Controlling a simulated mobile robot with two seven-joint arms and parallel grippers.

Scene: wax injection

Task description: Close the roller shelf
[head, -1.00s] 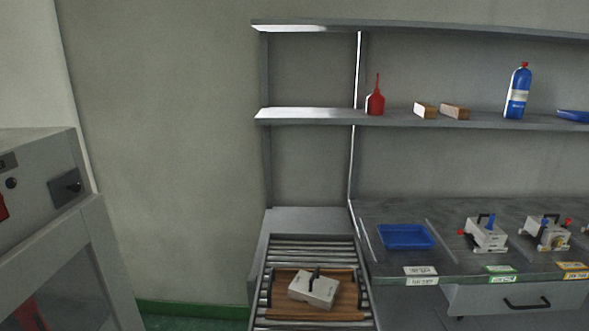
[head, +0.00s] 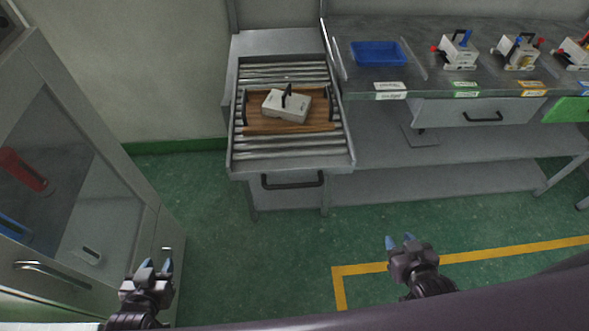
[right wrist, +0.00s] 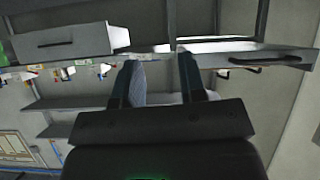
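The roller shelf (head: 240,155) is a grey metal frame with rollers and a black front handle (head: 292,182). It juts forward past the bench's front edge. A wooden board (head: 262,123) with dark handles lies on the rollers, with a white mould block (head: 287,107) on it. My left gripper (head: 157,265) is open and empty at lower left, beside the cabinet. My right gripper (head: 400,242) is open and empty, in front of and right of the shelf, apart from it. In the right wrist view, its fingers (right wrist: 162,80) are spread, and the shelf handle (right wrist: 265,60) appears upper right, seemingly upside down.
The bench (head: 440,88) to the right holds a blue tray (head: 378,53) and several mould blocks; a drawer (head: 470,112) sits below. A grey glass-fronted cabinet (head: 75,150) stands at left. The green floor (head: 290,250) in front of the shelf is clear, with a yellow line.

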